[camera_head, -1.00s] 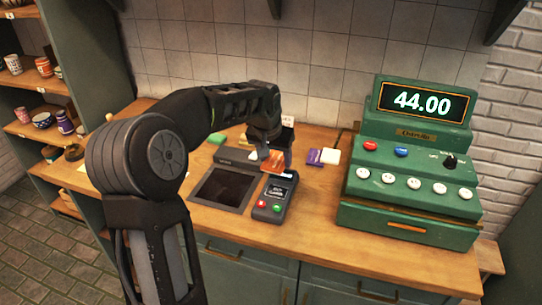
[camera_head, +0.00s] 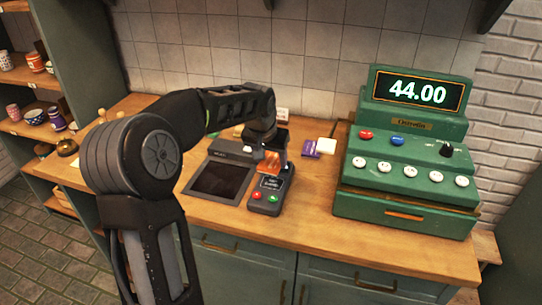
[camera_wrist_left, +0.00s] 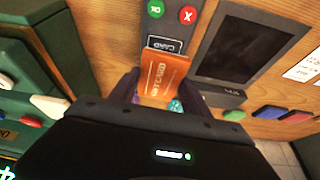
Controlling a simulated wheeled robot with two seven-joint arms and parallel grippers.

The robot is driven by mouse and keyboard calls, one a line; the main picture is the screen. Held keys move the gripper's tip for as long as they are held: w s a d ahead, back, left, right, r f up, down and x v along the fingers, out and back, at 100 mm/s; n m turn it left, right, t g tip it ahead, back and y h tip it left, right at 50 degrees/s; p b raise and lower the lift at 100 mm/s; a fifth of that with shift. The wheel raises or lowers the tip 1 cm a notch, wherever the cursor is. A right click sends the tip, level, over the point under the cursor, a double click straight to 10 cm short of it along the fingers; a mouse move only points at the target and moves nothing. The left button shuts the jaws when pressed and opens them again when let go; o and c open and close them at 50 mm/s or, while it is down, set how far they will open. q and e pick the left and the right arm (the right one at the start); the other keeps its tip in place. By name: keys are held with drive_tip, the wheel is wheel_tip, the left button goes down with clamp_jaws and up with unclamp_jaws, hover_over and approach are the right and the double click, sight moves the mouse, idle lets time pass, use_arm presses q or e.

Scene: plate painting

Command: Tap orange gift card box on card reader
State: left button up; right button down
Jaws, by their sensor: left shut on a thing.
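The orange gift card box (camera_head: 270,162) is held between the fingers of my left gripper (camera_head: 270,150), just above the far end of the card reader. In the left wrist view the orange box (camera_wrist_left: 162,74) sits between the two fingers (camera_wrist_left: 150,88), its far edge over the reader's screen. The card reader (camera_head: 272,189) is a dark device with a small screen and green and red buttons; it also shows in the left wrist view (camera_wrist_left: 172,20). I cannot tell whether the box touches it. My right gripper is not in view.
A dark flat screen pad (camera_head: 221,181) lies left of the reader. A green cash register (camera_head: 410,165) showing 44.00 stands at the right. Purple (camera_head: 309,148) and white (camera_head: 326,146) boxes lie behind the reader. Shelves with cups (camera_head: 35,62) are at the left.

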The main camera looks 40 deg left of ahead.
use_arm(q)
drive_tip(key=shift+f+b, duration=1.45)
drive_tip(key=shift+f, duration=1.1)
drive_tip(key=shift+r, duration=0.1)
wheel_tip(320, 180, up, 10)
drive_tip(key=p, duration=0.7)
